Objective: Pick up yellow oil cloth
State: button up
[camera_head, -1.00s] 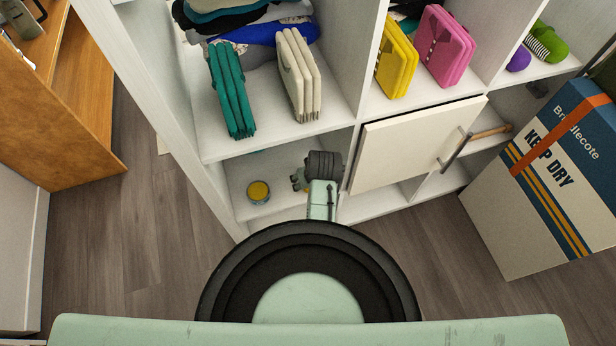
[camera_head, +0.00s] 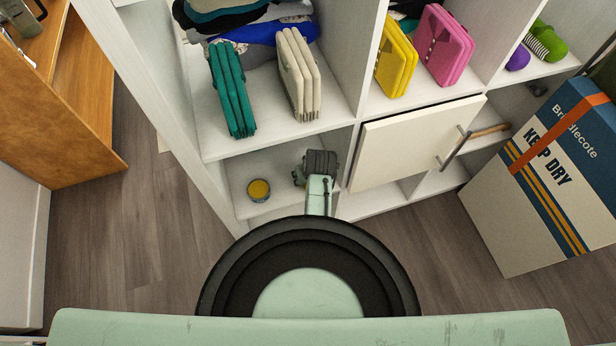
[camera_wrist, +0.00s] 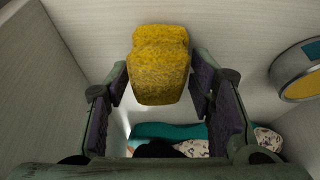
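The yellow oil cloth (camera_wrist: 160,62) shows in the wrist view as a rough, folded bundle. It sits between and just beyond the fingertips of my gripper (camera_wrist: 160,84). The fingers are spread on both sides of it, with a narrow gap visible at the left and right. In the head view, the cloth is hidden. There my gripper (camera_head: 300,176) reaches into the lower left cubby of the white shelf (camera_head: 235,172), and its fingers are mostly covered by my wrist.
A round tin with a yellow top (camera_head: 258,189) stands left of my gripper in the same cubby. A partition closes the cubby on the right, beside a white cabinet door (camera_head: 405,145). A large box (camera_head: 550,180) stands at the right.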

jog(key=c, duration=0.8)
jog(key=shift+r, duration=0.1)
